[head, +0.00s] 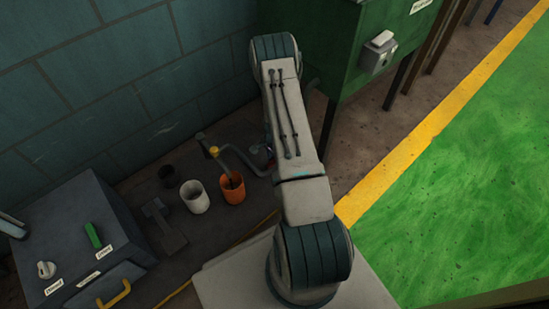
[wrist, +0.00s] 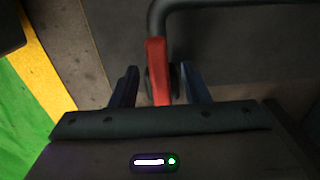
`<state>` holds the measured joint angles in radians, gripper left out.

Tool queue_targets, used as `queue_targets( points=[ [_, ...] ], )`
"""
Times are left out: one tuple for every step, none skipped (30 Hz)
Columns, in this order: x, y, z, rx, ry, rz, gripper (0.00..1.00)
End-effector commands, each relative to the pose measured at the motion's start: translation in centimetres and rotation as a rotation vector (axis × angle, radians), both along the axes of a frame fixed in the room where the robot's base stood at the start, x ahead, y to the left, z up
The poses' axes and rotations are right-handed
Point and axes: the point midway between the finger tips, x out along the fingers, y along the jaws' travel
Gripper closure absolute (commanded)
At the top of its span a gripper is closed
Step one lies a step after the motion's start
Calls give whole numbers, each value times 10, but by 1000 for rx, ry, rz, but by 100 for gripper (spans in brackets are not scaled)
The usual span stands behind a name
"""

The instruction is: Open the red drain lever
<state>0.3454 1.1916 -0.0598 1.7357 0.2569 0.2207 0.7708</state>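In the wrist view the red drain lever (wrist: 156,62) hangs below a dark grey pipe (wrist: 205,5) and runs down between my fingers. My gripper (wrist: 158,82) is open, with one dark finger on each side of the lever. A gap shows between the left finger and the lever. On the right, a dark round part sits between the lever and the right finger, and I cannot tell whether that finger touches it. The lever's lower end is hidden behind the gripper body. In the head view my arm hides the gripper, and the lever cannot be made out.
In the head view a grey pipe (head: 236,154) with a yellow part stands beside my arm. A grey control box (head: 85,240) is lower left; a green cabinet (head: 357,50) is behind. Green floor at right is clear.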

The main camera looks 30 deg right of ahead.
Motion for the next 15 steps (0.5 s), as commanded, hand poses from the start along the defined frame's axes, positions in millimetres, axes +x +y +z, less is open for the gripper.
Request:
queue_targets(
  points=[
    [0, 0, 0, 0, 0, 1, 58],
    [0, 0, 1, 0, 0, 1, 58],
    [0, 0, 3, 0, 0, 1, 58],
    [0, 0, 6, 0, 0, 1, 58],
    [0, 0, 9, 0, 0, 1, 58],
    [0, 0, 14, 0, 0, 1, 58],
    [0, 0, 19, 0, 0, 1, 58],
    [0, 0, 25, 0, -1, 1, 58],
    [1, 0, 33, -1, -1, 1, 58],
    [1, 0, 40, -1, -2, 1, 58],
    [1, 0, 48, -1, -2, 1, 58],
    [1, 0, 57, -1, -2, 1, 58],
    [1, 0, 65, -2, -2, 1, 58],
    [1, 0, 72, -2, -2, 1, 58],
    [1, 0, 81, -2, -2, 1, 58]
  ],
)
